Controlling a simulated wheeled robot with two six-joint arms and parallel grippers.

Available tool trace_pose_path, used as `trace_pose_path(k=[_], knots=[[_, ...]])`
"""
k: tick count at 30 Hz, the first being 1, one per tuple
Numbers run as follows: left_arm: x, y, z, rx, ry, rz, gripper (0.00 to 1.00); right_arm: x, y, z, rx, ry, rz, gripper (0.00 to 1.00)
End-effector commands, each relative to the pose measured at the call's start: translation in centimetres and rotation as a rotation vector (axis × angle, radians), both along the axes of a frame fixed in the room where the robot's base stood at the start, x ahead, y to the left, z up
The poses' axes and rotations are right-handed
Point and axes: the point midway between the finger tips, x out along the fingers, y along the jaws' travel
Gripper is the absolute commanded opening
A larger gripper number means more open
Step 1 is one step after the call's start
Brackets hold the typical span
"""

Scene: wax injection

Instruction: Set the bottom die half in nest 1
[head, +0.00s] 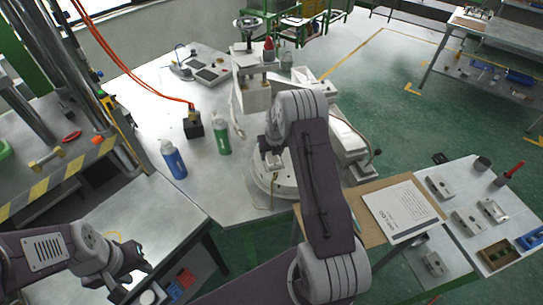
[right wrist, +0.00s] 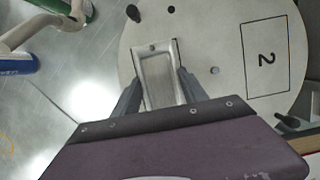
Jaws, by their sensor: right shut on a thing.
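The bottom die half (right wrist: 158,72) is a grey metal block with a rectangular recess, seen in the right wrist view. My right gripper (right wrist: 160,92) is shut on it, one finger on each side. The block is over a pale round turntable (right wrist: 217,32) with holes, dark pegs and a label marked 2; I cannot tell whether it touches the disc. No nest 1 label is readable. My left gripper (head: 134,279) is open and empty at the lower left.
A blue bottle (head: 174,160) and a green bottle (head: 221,137) stand left of the turntable. A white machine (head: 253,97) rises behind it.

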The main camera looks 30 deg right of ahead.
Motion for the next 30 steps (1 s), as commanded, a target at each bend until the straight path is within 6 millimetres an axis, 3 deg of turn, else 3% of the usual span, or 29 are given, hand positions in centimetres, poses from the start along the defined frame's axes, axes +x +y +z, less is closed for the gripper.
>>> trace_pose_path(k=[8,9,11,19,23,26,30], knots=[[0.0,0.0,-0.1,0.0,-0.001,0.0,0.36,0.0,0.0,-0.2,0.0,-0.001,0.0,0.0],[0.0,0.0,0.0,0.0,-0.001,0.0,0.36,0.0,0.0,-0.2,0.0,0.0,0.0,0.56],[0.0,0.0,0.0,0.0,-0.001,0.0,0.36,0.0,0.0,-0.1,0.0,0.0,0.0,0.72],[0.0,0.0,0.0,0.0,-0.001,0.0,0.36,0.0,0.0,-0.1,0.0,0.0,0.0,0.72],[0.0,0.0,0.1,0.0,-0.001,0.0,0.36,-0.1,0.0,0.9,0.0,-0.002,0.0,0.72],[0.0,0.0,-0.2,0.0,-0.001,0.0,0.36,-0.7,0.1,3.0,-0.001,-0.005,0.0,0.72],[0.0,0.0,1.0,0.0,-0.001,0.0,0.36,-1.8,0.4,7.1,-0.001,-0.005,0.0,0.72]])
